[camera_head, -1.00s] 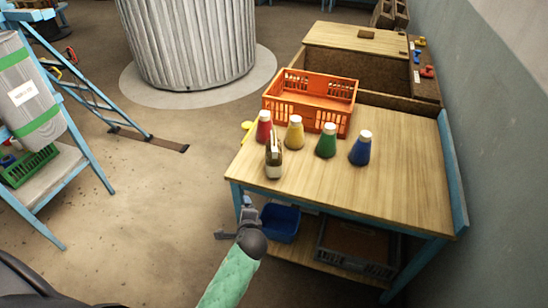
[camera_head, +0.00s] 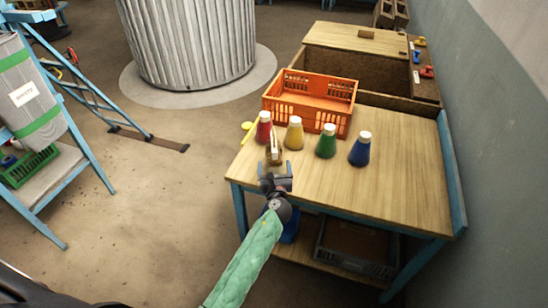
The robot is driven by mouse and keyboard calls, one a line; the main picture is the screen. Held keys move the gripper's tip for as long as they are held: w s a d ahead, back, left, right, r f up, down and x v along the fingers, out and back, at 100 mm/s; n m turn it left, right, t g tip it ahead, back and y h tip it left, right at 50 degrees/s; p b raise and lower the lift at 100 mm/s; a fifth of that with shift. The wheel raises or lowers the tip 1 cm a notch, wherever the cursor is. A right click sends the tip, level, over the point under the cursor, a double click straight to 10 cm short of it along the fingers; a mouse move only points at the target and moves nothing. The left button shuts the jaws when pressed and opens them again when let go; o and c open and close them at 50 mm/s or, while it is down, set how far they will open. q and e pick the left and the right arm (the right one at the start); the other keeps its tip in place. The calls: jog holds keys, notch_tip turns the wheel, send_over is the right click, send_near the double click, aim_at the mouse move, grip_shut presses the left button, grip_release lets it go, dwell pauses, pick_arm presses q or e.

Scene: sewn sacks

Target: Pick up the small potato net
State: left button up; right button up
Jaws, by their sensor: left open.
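The small potato net (camera_head: 274,154) stands near the left edge of the wooden table (camera_head: 390,185), a small brownish bundle with a pale upright strip. My left gripper (camera_head: 275,171) is open and lies just in front of the net in the camera_head view, with one finger to each side of its lower part. The gripper hides the net's base. I cannot tell whether the fingers touch it. My right gripper is not in view.
Red (camera_head: 263,131), yellow (camera_head: 294,136), green (camera_head: 326,145) and blue (camera_head: 360,152) bottles with pale caps stand in a row close behind and right of the net. An orange crate (camera_head: 312,88) stands behind them. The table's front right is clear.

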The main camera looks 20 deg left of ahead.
pick_arm(q)
jog(key=shift+w+r, duration=0.2)
jog(key=shift+w, duration=0.15)
jog(key=shift+w+a+r+p, duration=0.1)
jog(key=shift+w+a+p, duration=0.1)
jog(key=shift+w+p, duration=0.25)
jog(key=shift+p+x, duration=0.65)
jog(key=shift+x, duration=1)
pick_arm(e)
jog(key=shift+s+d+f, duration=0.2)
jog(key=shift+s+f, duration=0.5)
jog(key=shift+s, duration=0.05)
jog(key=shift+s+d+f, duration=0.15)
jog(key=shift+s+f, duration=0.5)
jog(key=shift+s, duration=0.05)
pick_arm(q)
jog(key=c, duration=1.6)
jog(key=shift+o, duration=0.2)
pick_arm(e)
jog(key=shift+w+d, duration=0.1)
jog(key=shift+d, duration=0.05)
